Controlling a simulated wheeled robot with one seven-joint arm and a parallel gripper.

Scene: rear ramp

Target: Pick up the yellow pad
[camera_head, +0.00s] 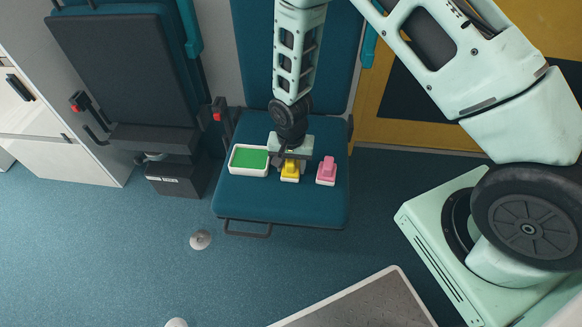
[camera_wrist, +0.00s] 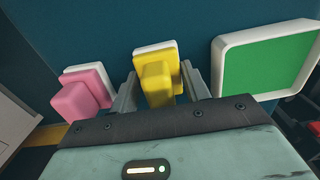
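The yellow pad (camera_head: 290,171) lies on the blue seat, between the green tray and the pink pad. It has a raised yellow grip block and a white base layer. In the wrist view the yellow pad (camera_wrist: 168,62) stands between my two fingers. My gripper (camera_wrist: 159,72) points down at the pad and is open, with one finger on each side of the block. A gap shows between the left finger and the block; whether the right finger touches cannot be told. In the head view my gripper (camera_head: 290,158) partly hides the pad's rear.
The pink pad (camera_head: 326,171) lies just right of the yellow pad. A white-rimmed tray with a green floor (camera_head: 249,160) lies to the left. All are on the blue seat (camera_head: 280,204), whose front part is clear. A dark folded seat (camera_head: 130,70) stands at left.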

